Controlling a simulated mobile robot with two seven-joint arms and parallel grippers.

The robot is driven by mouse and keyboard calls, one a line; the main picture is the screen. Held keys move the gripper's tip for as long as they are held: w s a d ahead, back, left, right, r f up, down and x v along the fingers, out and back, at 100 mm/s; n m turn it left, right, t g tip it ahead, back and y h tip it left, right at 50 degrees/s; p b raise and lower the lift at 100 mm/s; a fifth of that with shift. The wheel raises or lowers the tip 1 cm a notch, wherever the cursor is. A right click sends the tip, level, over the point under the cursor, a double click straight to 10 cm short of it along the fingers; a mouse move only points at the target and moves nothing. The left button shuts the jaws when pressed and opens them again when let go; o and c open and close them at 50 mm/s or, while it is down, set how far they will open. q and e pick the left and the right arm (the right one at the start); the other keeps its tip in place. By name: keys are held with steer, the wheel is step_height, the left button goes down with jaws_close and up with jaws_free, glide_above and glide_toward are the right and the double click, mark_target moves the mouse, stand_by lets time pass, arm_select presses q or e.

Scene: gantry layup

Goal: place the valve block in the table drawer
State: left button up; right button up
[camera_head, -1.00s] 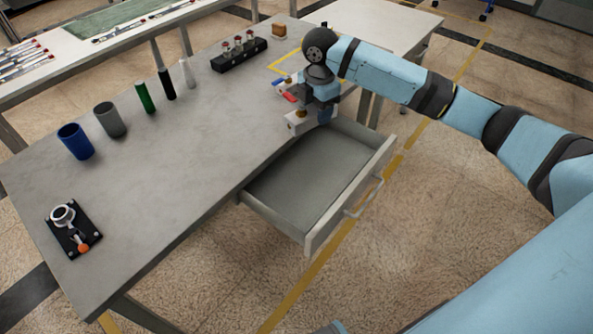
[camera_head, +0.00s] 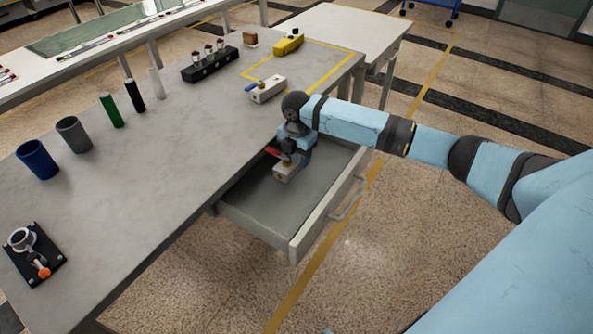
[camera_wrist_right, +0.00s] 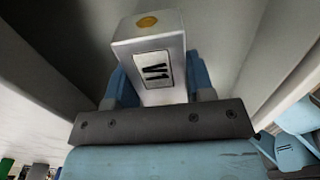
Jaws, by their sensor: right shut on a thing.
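The valve block (camera_head: 285,173) is a pale metal block with a brass fitting and a red lever. It is inside the outline of the open table drawer (camera_head: 250,205), toward its far end. I cannot tell whether it touches the drawer floor. My right gripper (camera_head: 291,158) points down and is shut on the block. In the right wrist view the block (camera_wrist_right: 150,42) sits between the blue fingers, with a brass spot on its end and a dark-marked label. The grey drawer walls surround it there. My left gripper is not in view.
A similar block with a blue lever (camera_head: 267,91) lies on the table (camera_head: 170,165) near the yellow-taped area. A yellow object (camera_head: 289,45) and a black rack (camera_head: 210,66) stand farther back. The drawer's near part is empty. Its handle (camera_head: 349,200) sticks out.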

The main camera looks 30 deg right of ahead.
mark_target(297, 175)
step_height(297, 175, down, 5)
steer(key=shift+r+b, duration=0.2)
steer(key=shift+b, duration=0.3)
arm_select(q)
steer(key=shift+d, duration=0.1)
arm_select(e)
steer(key=shift+f, duration=0.2)
steer(key=shift+f, duration=0.1)
steer(key=o, duration=1.1)
steer(key=shift+o, duration=0.2)
arm_select(q)
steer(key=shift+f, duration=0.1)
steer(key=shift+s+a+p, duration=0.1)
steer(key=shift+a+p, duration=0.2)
steer(key=shift+p, duration=0.95)
arm_select(e)
step_height(297, 175, up, 12)
steer(key=shift+r, duration=0.15)
